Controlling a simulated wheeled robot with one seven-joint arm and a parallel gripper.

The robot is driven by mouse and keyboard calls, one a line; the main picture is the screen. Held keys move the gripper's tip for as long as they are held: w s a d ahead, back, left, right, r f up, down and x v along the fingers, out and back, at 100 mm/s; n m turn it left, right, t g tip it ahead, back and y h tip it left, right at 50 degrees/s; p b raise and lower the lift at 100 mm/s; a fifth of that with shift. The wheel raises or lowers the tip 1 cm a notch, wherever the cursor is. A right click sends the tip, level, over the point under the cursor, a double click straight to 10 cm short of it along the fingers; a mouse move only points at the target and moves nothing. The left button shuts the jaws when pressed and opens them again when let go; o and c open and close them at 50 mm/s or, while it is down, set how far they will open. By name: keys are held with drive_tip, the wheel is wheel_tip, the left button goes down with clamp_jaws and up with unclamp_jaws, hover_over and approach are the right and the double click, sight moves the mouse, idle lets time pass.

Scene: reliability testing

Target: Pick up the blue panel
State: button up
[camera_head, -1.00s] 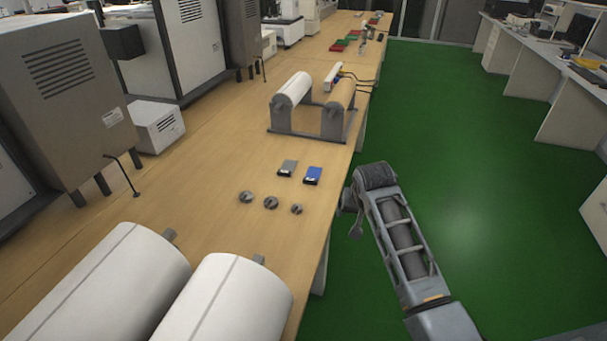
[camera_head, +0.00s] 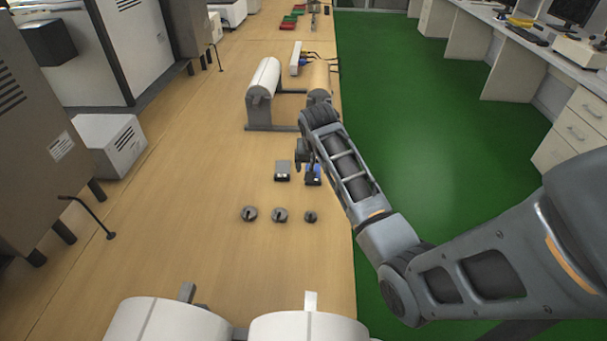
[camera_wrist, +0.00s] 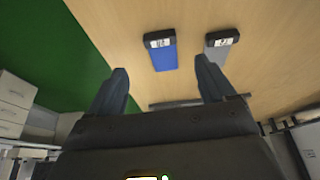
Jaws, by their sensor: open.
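The blue panel (camera_wrist: 164,58) lies flat on the wooden table (camera_head: 220,210), a small flat piece with a dark labelled end. In the head view the blue panel (camera_head: 316,172) is partly hidden by my arm and gripper. My gripper (camera_head: 308,160) hangs over the table's right edge, just above the blue panel. In the wrist view my gripper (camera_wrist: 162,82) is open and empty, its two fingers apart, with the blue panel beyond and between the fingertips.
A similar grey panel (camera_head: 283,171) lies just left of the blue one; it also shows in the wrist view (camera_wrist: 219,46). Several small round grey weights (camera_head: 280,215) lie nearer. A roller stand (camera_head: 272,127) is behind. White rolls (camera_head: 170,322) stand in front. Bare table lies left.

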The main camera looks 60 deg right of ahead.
drive_tip(key=x, duration=0.7)
drive_tip(key=shift+a+f+p, duration=0.25)
drive_tip(key=shift+a+p, duration=0.05)
drive_tip(key=shift+p, duration=0.05)
drive_tip(key=shift+c, duration=0.2)
drive_tip(key=c, duration=1.1)
